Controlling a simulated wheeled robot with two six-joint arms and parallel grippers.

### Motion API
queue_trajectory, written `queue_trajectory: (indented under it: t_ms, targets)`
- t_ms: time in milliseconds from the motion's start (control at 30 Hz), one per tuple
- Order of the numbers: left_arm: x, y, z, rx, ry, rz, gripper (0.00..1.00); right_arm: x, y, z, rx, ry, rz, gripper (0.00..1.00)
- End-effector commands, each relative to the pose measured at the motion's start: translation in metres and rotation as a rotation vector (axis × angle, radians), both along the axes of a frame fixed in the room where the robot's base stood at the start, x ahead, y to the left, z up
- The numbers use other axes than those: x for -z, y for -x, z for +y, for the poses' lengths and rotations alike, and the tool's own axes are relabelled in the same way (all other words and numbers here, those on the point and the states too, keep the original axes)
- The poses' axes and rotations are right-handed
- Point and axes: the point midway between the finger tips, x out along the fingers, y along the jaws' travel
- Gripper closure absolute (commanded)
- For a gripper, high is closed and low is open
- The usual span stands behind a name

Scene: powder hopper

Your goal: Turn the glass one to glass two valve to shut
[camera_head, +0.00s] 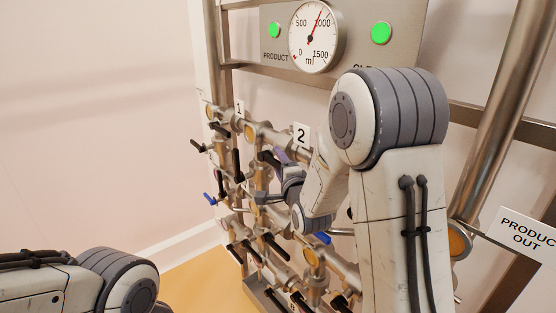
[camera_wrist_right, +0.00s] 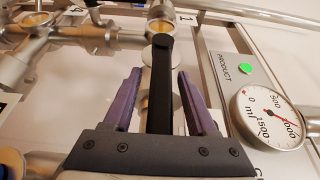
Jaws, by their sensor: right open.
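The pipe rack (camera_head: 262,132) carries sight glasses tagged 1 (camera_head: 239,107) and 2 (camera_head: 301,135), with black valve handles around them. In the right wrist view, a long black handle (camera_wrist_right: 161,88) stands between the purple fingers of my right gripper (camera_wrist_right: 160,73). The fingers are open, with a gap on each side of the handle. A sight glass (camera_wrist_right: 160,28) sits just beyond the handle's far end. In the head view my right arm hides much of this gripper and the pipes behind it. My left gripper is out of view; only its arm shows at lower left.
A panel with a round gauge (camera_head: 316,37) and green lights (camera_head: 381,33) is above the rack. More black handles and a blue handle (camera_head: 210,199) crowd the lower rows. A "PRODUCT OUT" sign (camera_head: 524,234) is at right. Free room lies left of the rack.

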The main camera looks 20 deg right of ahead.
Motion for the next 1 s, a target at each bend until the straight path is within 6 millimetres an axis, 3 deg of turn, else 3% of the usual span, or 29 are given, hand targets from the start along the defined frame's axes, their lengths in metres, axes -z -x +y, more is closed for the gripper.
queue_trajectory:
  t_ms: [133, 167, 300, 1000]
  targets:
    - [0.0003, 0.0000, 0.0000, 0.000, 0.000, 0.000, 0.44, 0.0002, 0.0001, 0.0002, 0.000, 0.000, 0.000, 0.43]
    - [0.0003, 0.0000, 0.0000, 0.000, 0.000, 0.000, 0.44, 0.0001, 0.0001, 0.0002, 0.000, 0.000, 0.000, 0.50]
    - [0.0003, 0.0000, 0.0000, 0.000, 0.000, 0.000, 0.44, 0.0001, 0.0003, 0.0002, 0.000, 0.000, 0.000, 1.00]
    - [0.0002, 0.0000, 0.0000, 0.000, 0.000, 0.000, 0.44, 0.0006, 0.0007, 0.0000, 0.000, -0.001, 0.002, 1.00]
